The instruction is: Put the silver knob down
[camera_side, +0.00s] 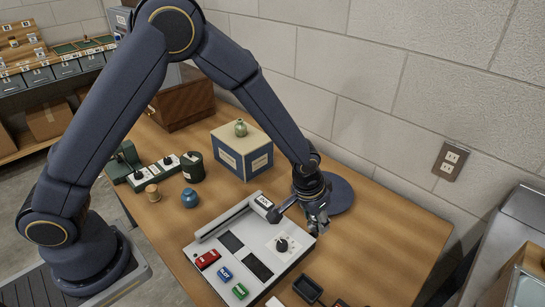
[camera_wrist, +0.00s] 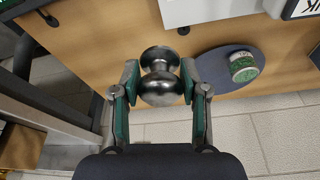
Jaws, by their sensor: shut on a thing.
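The silver knob (camera_wrist: 162,76) is a shiny double-bulbed metal piece. In the wrist view it sits between the green-padded fingers of my gripper (camera_wrist: 161,92), which is shut on it. In the side view my gripper (camera_side: 318,224) is above the table, at the right end of the grey control panel (camera_side: 207,246) and in front of the round blue mat (camera_side: 342,192). The knob is too small there to tell from the fingers. In the wrist view the mat (camera_wrist: 214,73) lies to the right of the knob, apart from it.
A green-and-white tin (camera_wrist: 243,68) stands on the mat. A black jar (camera_side: 192,167) and blue pot (camera_side: 190,198) stand left. Table right of the panel (camera_side: 385,238) is clear.

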